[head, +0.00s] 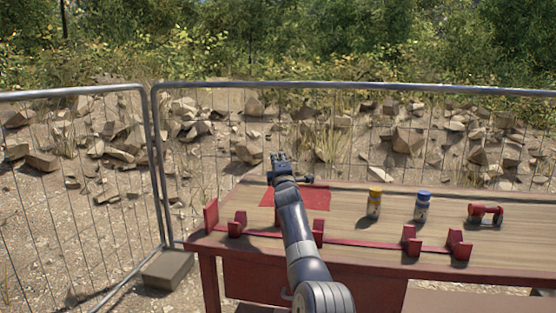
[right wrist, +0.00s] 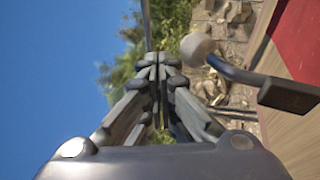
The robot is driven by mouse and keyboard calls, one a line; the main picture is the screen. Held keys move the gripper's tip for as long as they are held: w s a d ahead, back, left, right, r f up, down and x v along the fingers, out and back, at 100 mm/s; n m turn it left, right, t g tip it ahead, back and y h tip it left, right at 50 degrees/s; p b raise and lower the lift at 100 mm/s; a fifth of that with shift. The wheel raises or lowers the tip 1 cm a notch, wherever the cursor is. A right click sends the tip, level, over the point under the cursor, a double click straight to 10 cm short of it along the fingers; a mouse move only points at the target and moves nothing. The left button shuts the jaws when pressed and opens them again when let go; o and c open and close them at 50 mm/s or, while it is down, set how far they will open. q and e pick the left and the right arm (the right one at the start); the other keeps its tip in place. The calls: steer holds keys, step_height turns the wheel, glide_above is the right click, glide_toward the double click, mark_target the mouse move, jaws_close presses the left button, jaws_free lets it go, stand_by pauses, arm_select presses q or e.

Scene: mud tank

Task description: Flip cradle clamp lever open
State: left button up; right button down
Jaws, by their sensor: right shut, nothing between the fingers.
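In the right wrist view a dark lever (right wrist: 245,75) with a pale round knob (right wrist: 197,46) rises from a dark block (right wrist: 290,95) at the right. I take it for the clamp lever; in the head view my arm and gripper mostly hide that spot. My right gripper (head: 280,158) is shut and empty, above the far left part of the table. Its closed fingertips (right wrist: 158,62) are left of the knob in the right wrist view, with a small gap in the picture. I cannot tell the distance in depth. My left gripper is not in view.
The wooden table (head: 350,210) has a red mat (head: 315,198) and a row of red brackets (head: 410,243) along its front. A yellow-capped bottle (head: 374,205), a blue-capped bottle (head: 422,207) and a red tool (head: 485,214) stand right. A wire fence (head: 350,87) runs behind.

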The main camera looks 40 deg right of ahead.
steer(key=shift+s+a+f, duration=0.15)
steer(key=shift+s+f, duration=0.1)
steer(key=shift+s, duration=0.45)
steer(key=v, duration=1)
steer(key=shift+s+a, duration=0.15)
steer(key=shift+a, duration=0.25)
